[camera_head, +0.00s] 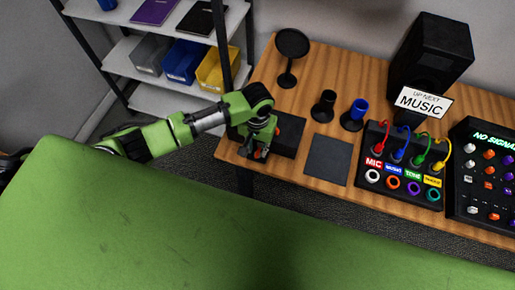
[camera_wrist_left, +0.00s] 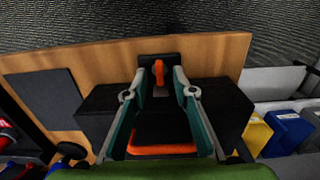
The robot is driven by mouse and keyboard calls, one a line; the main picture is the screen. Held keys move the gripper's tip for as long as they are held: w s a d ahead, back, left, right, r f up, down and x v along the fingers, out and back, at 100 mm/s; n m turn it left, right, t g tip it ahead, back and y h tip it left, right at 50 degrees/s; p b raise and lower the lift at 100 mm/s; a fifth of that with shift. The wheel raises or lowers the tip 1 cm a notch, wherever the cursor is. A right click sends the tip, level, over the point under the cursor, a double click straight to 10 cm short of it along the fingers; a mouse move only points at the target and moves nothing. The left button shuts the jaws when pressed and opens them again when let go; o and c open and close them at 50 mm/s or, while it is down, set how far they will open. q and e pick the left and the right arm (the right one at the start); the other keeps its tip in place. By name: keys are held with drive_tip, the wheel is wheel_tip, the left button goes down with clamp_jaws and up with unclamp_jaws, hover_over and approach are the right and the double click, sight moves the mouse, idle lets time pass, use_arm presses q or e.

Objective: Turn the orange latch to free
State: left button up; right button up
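The orange latch (camera_wrist_left: 158,72) stands upright on a black mount at the table edge in the left wrist view. It belongs to a black box (camera_wrist_left: 232,103), which also has an orange strip (camera_wrist_left: 162,150). My left gripper (camera_wrist_left: 160,82) is open, with one finger on each side of the latch and gaps visible between; contact is not clear. In the head view my left gripper (camera_head: 261,148) is over the left end of the black box (camera_head: 290,136) and hides most of the latch. My right gripper is not in view.
A flat dark pad (camera_head: 328,160) lies right of the box. Beyond it are a cable panel (camera_head: 398,187) with coloured plugs and a mixer (camera_head: 485,215). Black and blue cups (camera_head: 358,110) and a round stand (camera_head: 291,45) are behind. A shelf (camera_head: 120,60) stands left.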

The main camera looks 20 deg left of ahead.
use_arm(q)
drive_tip(key=shift+f, duration=0.9)
drive_tip(key=shift+c, duration=0.4)
clamp_jaws()
